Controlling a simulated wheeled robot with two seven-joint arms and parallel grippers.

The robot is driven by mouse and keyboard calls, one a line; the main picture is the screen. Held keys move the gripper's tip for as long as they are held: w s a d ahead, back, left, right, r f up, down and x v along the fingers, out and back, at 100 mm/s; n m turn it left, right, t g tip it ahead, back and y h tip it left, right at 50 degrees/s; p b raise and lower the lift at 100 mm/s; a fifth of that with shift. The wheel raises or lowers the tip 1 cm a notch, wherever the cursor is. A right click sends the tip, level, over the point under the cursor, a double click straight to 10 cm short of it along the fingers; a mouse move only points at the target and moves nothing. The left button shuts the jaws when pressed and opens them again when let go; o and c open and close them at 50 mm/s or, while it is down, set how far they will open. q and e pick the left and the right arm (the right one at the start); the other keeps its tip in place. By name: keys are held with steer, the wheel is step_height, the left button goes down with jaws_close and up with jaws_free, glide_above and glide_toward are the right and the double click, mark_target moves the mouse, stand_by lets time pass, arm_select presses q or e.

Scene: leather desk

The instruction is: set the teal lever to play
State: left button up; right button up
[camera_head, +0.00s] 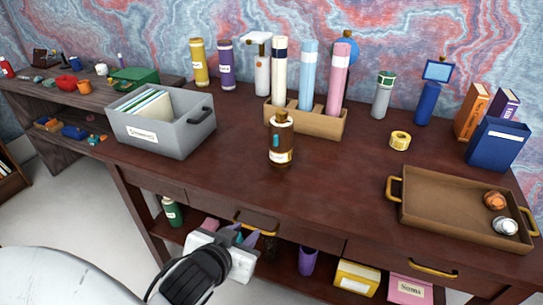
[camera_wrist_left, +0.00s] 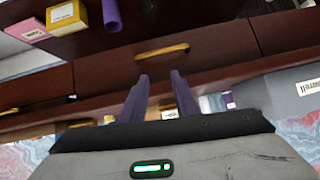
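My left gripper (camera_head: 238,237) is low in front of the desk, well apart from the brown object. In the left wrist view its two purple fingers (camera_wrist_left: 159,76) stand apart with nothing between them. They point toward the drawer front with a yellow handle (camera_wrist_left: 162,51). My right gripper is in neither view.
Behind the brown object stands a tan holder (camera_head: 305,122) with tall tubes. A grey bin (camera_head: 175,140) of papers is at left, a brown tray (camera_head: 440,215) at right. The dark desktop (camera_head: 225,160) is clear between bin and brown object. A lower shelf holds several items.

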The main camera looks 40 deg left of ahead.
arm_select(q)
steer(key=w+a+r+n+t+y, duration=0.1)
steer(key=w+a+r+t, duration=0.3)
steer(key=r, duration=0.3)
steer(key=t, duration=0.3)
glide_toward(275, 141)
steer(key=p+x, duration=0.1)
steer(key=x, duration=0.6)
steer(key=shift+w+a, duration=0.1)
steer(key=shift+w, duration=0.2)
jaws_close()
